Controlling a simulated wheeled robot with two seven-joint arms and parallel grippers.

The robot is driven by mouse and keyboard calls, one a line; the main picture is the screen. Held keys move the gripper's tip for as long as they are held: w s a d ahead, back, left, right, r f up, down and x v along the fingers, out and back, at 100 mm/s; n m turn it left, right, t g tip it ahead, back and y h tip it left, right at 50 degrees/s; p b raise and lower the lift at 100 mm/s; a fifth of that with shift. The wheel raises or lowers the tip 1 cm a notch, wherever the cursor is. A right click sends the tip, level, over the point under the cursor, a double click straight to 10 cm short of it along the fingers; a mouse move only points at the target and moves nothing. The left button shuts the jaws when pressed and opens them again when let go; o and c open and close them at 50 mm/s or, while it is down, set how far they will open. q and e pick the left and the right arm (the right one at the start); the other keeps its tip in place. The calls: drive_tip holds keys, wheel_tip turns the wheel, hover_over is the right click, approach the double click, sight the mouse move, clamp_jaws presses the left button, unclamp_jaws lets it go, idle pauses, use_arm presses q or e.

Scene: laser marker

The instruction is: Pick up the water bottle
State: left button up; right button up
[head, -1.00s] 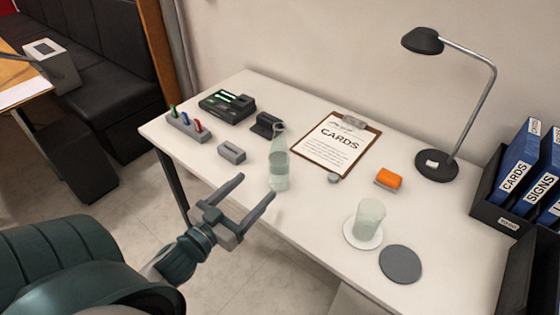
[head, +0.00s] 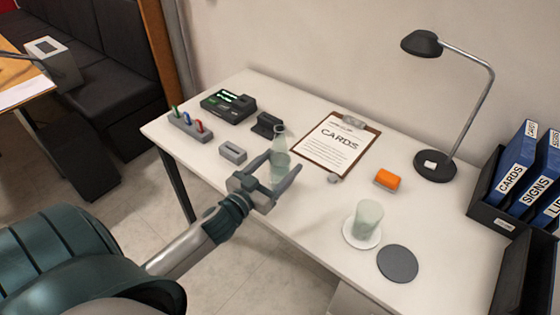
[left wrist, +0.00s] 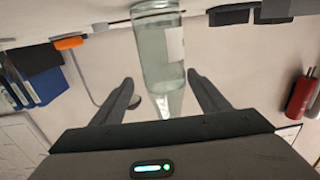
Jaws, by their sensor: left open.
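The water bottle (head: 280,147) is clear and stands upright near the front edge of the white table (head: 215,183). My left gripper (head: 281,172) is open, with one finger on each side of the bottle's lower body in the head view. The fingers hide part of the bottle. In the left wrist view the bottle (left wrist: 160,50) appears upside down, between and beyond the tips of my open left gripper (left wrist: 160,85). I cannot tell whether either finger touches it. My right gripper is not in view.
A grey block (head: 233,153) and a small black holder (head: 267,125) stand close to the bottle. A clipboard (head: 336,143) lies behind it to the right. A glass (head: 367,218) on a white coaster, an orange block (head: 387,180) and a lamp (head: 435,165) are further right.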

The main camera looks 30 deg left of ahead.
sight(288, 152)
use_arm(q)
drive_tip(key=shift+w, duration=0.2)
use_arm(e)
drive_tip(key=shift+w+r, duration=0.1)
use_arm(q)
drive_tip(key=shift+w+a, duration=0.1)
drive_tip(key=shift+w, duration=0.15)
drive_tip(key=w, duration=0.2)
drive_tip(key=w+p, duration=0.1)
drive_tip(key=w, duration=0.1)
drive_tip(key=shift+w+a, duration=0.2)
drive_tip(key=shift+w, duration=0.05)
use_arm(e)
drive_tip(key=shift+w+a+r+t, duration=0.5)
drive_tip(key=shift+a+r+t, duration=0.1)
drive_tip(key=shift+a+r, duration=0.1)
use_arm(q)
drive_tip(key=shift+r, duration=0.1)
drive_tip(key=c, duration=1.6)
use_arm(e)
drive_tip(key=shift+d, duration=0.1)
use_arm(q)
drive_tip(key=shift+r, duration=0.3)
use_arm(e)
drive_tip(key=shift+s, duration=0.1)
